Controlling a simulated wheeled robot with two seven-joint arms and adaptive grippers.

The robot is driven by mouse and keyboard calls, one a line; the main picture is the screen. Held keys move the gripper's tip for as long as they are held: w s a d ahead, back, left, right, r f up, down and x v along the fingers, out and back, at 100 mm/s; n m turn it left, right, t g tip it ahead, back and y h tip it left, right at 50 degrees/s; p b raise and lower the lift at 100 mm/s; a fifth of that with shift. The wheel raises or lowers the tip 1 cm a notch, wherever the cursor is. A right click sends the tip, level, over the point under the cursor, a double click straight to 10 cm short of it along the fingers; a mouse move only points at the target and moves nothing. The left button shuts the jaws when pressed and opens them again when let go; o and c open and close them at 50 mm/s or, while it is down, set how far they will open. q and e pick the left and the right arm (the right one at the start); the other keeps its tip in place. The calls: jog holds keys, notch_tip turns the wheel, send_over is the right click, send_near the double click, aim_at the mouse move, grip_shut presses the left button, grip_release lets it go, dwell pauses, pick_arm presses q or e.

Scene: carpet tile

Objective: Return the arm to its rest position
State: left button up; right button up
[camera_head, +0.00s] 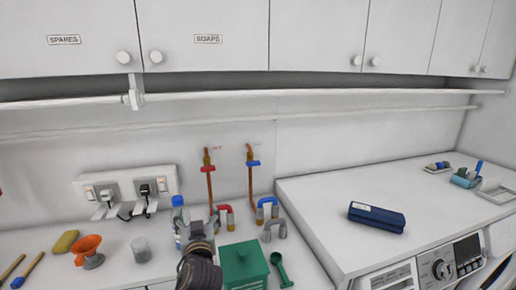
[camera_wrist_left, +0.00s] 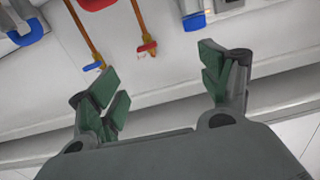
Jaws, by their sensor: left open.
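My left gripper (camera_head: 198,228) shows in the head view at the lower middle, over the counter, with its dark wrist below it. In the left wrist view the green-padded fingers (camera_wrist_left: 157,88) are spread apart with nothing between them. In the head view a clear bottle with a blue cap (camera_head: 178,201) stands close to the gripper, partly hidden by it; I cannot tell whether they touch. My right gripper is not in either view.
A green box (camera_head: 243,265) and green scoop (camera_head: 281,270) are right of the gripper. Red (camera_head: 226,216) and blue (camera_head: 267,209) U-shaped pieces stand behind. A blue case (camera_head: 377,216) lies on the white worktop (camera_head: 318,205).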

pick_arm(q)
jog(key=s+a+f+m+g+h, duration=0.1)
jog(key=s+a+f+g, duration=0.15)
jog(key=s+f, duration=0.4)
jog(key=s+a+f+g+h, duration=0.1)
jog(key=s+a+f+g, duration=0.2)
jog(key=f, duration=0.7)
jog(key=s+d+f+m+g+h, duration=0.1)
jog(key=s+f+m+g+h, duration=0.1)
jog(key=s+f+g, duration=0.5)
jog(key=s+f+m+g+h, duration=0.15)
jog(key=s+f, duration=0.25)
jog(key=s, duration=0.7)
notch_tip(320, 180, down, 32)
jog(key=s, duration=0.3)
jog(key=s+a+f+g, duration=0.1)
jog(key=s+a+f, duration=0.1)
jog(key=s+f, duration=0.8)
jog(key=s+a+f+g, duration=0.1)
jog(key=s+a+f, duration=0.1)
jog(key=s+f, duration=0.9)
jog(key=shift+s+m+y, duration=0.35)
jog(key=shift+s+m, duration=0.1)
jog(key=shift+s, duration=0.15)
